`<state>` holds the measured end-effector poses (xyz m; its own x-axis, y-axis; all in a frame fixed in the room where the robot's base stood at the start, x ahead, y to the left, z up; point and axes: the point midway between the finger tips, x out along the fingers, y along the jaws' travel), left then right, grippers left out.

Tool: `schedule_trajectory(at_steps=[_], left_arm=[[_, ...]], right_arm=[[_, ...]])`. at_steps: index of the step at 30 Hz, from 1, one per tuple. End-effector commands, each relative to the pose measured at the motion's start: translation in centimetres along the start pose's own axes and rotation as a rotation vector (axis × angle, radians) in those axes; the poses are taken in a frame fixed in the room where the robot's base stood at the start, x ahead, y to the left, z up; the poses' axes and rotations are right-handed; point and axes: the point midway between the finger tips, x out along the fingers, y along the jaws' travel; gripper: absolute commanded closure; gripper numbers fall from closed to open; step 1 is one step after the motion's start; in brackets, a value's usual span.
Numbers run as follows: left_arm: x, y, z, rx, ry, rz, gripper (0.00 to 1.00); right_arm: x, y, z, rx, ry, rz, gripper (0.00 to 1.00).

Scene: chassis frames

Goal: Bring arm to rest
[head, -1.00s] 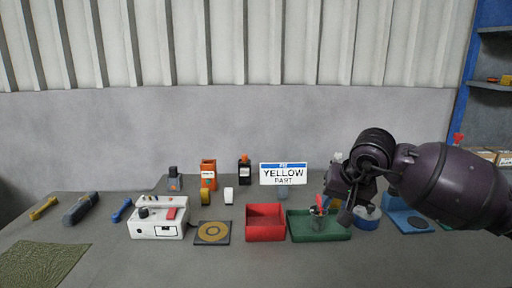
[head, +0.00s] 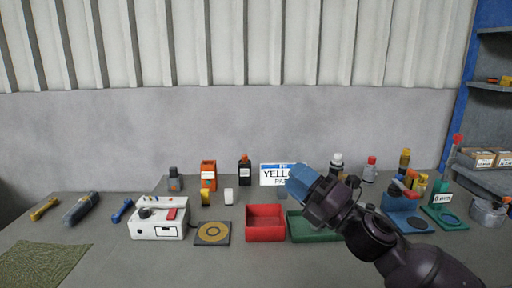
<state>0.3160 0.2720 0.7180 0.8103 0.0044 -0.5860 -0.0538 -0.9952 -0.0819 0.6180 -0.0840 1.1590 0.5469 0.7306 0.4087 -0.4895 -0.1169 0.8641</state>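My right arm comes in from the bottom right, dark purple and black. Its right gripper (head: 318,197) is raised above the table, in front of the sign and the green tray. A blue piece (head: 303,183) shows at its end. I cannot tell whether this is part of the gripper or something held. The fingers are not clearly visible, so open or shut cannot be told. My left gripper is not in view.
A red bin (head: 265,234), a green tray (head: 305,237) partly hidden by my arm, and a white control box (head: 158,231) stand on the grey table (head: 120,265). A blue stand (head: 402,220) and several bottles are at the right. The front middle is clear.

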Motion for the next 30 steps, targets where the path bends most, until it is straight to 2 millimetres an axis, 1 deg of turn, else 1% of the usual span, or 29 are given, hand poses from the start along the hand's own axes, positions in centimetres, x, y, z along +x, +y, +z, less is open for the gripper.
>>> schedule_trajectory(at_steps=[1, 3, 5, 7, 10, 13, 14, 15, 17, 18, 20, 21, 23, 24, 26, 27, 29, 30], left_arm=[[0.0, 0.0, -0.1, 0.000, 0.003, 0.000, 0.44], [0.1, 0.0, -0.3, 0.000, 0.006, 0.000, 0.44], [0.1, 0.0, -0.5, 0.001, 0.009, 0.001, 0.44], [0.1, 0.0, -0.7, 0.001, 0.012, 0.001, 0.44], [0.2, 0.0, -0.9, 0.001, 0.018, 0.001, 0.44], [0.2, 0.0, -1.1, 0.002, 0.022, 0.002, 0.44], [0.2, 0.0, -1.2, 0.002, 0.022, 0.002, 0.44], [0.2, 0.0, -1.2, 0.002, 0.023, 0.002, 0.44], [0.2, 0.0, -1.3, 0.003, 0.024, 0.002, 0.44], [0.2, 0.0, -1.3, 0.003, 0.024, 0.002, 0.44], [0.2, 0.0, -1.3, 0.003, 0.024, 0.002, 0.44], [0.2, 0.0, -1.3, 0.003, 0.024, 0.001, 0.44], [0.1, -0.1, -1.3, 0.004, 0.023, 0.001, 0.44], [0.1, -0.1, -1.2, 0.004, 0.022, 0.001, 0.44], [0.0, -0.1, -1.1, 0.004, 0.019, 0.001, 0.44], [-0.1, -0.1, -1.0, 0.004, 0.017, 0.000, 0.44], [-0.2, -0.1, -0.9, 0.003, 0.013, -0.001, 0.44], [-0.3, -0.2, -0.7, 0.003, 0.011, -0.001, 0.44]], right_arm=[[-1.4, -1.5, 0.3, 0.145, -0.081, -0.023, 0.62], [-3.4, -3.5, 0.8, 0.334, -0.189, -0.050, 0.62], [-5.3, -5.3, 1.1, 0.484, -0.279, -0.071, 0.62], [-7.7, -7.3, 1.1, 0.645, -0.381, -0.094, 0.62], [-11.3, -10.3, 0.6, 0.853, -0.524, -0.125, 0.62], [-15.2, -13.1, -0.5, 1.033, -0.661, -0.152, 0.62], [-16.4, -13.8, -0.9, 1.081, -0.699, -0.159, 0.62], [-18.0, -14.8, -1.5, 1.141, -0.751, -0.169, 0.62], [-20.4, -16.1, -2.5, 1.221, -0.825, -0.182, 0.62], [-22.1, -16.9, -3.3, 1.268, -0.872, -0.191, 0.62], [-24.5, -17.9, -4.5, 1.329, -0.941, -0.203, 0.62], [-26.1, -18.5, -5.4, 1.366, -0.984, -0.209, 0.62], [-28.6, -19.2, -6.7, 1.415, -1.046, -0.215, 0.62], [-30.1, -19.6, -7.6, 1.444, -1.085, -0.217, 0.62], [-32.5, -20.1, -9.0, 1.480, -1.145, -0.219, 0.62], [-34.1, -20.3, -10.0, 1.497, -1.185, -0.223, 0.62], [-36.6, -20.6, -11.5, 1.516, -1.246, -0.230, 0.62], [-38.2, -20.7, -12.5, 1.525, -1.287, -0.237, 0.62]])
